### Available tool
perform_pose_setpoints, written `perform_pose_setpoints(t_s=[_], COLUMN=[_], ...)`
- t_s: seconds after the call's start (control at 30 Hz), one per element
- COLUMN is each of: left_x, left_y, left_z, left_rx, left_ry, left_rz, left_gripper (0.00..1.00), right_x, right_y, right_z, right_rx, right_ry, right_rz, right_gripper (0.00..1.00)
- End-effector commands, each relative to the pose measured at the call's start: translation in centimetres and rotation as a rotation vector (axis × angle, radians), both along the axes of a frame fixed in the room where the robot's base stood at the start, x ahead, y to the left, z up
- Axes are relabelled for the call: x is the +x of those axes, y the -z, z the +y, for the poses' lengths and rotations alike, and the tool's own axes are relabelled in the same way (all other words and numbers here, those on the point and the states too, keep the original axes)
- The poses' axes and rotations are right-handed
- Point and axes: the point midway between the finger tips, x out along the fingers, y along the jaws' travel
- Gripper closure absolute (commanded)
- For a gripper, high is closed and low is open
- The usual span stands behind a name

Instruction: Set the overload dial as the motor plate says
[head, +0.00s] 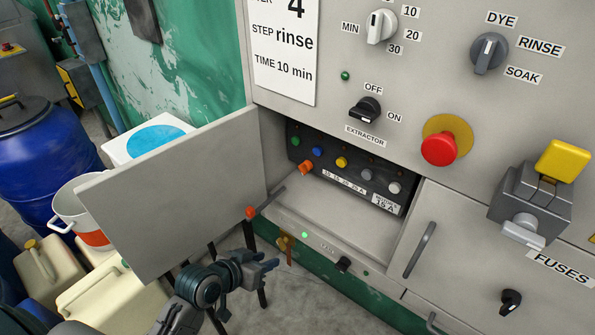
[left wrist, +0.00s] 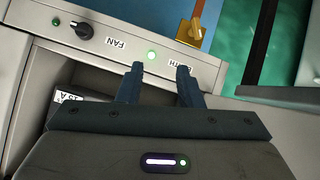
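An open compartment in the machine front holds an orange knob (head: 306,168), which looks like the overload dial, above a scale strip (head: 345,182) with small amp figures. Its exact pointing is too small to tell. The motor plate (head: 388,204) at the compartment's right reads 15 A; its edge also shows in the left wrist view (left wrist: 70,97). My left gripper (head: 270,267) is open and empty, below and left of the compartment, in front of the lower ledge. In the left wrist view its fingers (left wrist: 160,85) are apart. My right gripper is not in view.
The open grey door (head: 175,195) stands left of the compartment. A lever with an orange ball (head: 249,212) juts out at the opening's lower left. A ledge (head: 325,225) with a lit green lamp and a FAN switch (left wrist: 84,30) runs below. Drums and jugs stand left.

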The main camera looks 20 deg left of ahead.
Motion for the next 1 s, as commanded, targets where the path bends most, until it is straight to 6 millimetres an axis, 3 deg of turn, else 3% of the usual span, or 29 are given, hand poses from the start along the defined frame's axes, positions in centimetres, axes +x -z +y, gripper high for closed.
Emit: perform_pose_setpoints(t_s=[0.2,0.3,0.4,0.67,1.0], left_x=[7.5,10.0,11.3,13.5,19.4], left_y=[-6.4,-9.0,-10.4,-11.2,-11.2], left_z=[0.1,1.0,1.7,1.6,-0.6], left_rx=[-0.241,-0.34,-0.397,-0.43,-0.429], left_ry=[-0.037,-0.076,-0.104,-0.123,-0.122], left_rz=[-0.291,-0.397,-0.456,-0.485,-0.482], left_gripper=[0.67,0.67,0.67,0.67,0.67], right_x=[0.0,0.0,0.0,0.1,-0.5], right_y=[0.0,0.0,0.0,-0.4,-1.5], right_z=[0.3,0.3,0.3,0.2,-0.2], right_rx=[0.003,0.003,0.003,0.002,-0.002], right_ry=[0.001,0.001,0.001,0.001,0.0], right_rz=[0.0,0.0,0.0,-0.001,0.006], right_gripper=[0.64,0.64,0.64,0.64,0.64])
